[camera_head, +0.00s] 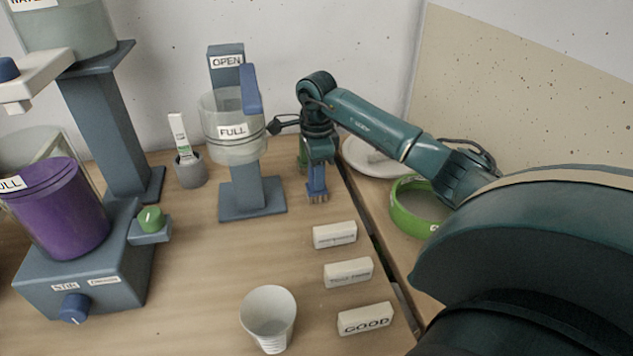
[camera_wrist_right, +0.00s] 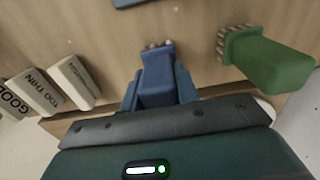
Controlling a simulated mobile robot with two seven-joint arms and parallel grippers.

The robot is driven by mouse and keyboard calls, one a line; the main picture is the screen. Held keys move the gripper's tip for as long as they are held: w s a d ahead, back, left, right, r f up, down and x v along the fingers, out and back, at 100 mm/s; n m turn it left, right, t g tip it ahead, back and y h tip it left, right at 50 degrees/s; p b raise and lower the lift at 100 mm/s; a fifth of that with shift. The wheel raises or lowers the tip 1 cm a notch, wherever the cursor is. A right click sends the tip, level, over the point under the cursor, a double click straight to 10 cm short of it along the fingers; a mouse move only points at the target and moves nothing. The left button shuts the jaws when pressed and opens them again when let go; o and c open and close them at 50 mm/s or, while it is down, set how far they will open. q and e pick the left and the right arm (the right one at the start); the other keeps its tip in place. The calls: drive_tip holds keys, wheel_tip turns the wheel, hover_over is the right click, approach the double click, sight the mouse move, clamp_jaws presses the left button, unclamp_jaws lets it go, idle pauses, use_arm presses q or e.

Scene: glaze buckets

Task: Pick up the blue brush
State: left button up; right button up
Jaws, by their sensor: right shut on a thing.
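The blue brush (camera_head: 317,188) hangs bristles down below my right gripper (camera_head: 318,166) in the head view, near the right edge of the wooden table. In the right wrist view, the blue brush (camera_wrist_right: 157,78) is between the two fingers of the right gripper (camera_wrist_right: 158,92), which are shut on it. Its bristles point away from the gripper. I cannot tell whether the bristles touch the table. My left gripper is not in view.
A green brush (camera_wrist_right: 265,60) stands beside the blue one. A bucket marked FULL (camera_head: 232,130) on a stand is to the left. Labelled blocks (camera_head: 335,235), a white cup (camera_head: 268,318) and a green ring-shaped dish (camera_head: 415,207) are nearer. The table's middle is clear.

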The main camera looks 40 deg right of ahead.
drive_tip(key=shift+c, duration=1)
wheel_tip(320, 180, up, 10)
drive_tip(key=shift+f, duration=0.1)
drive_tip(key=shift+a, duration=0.1)
idle(0.3)
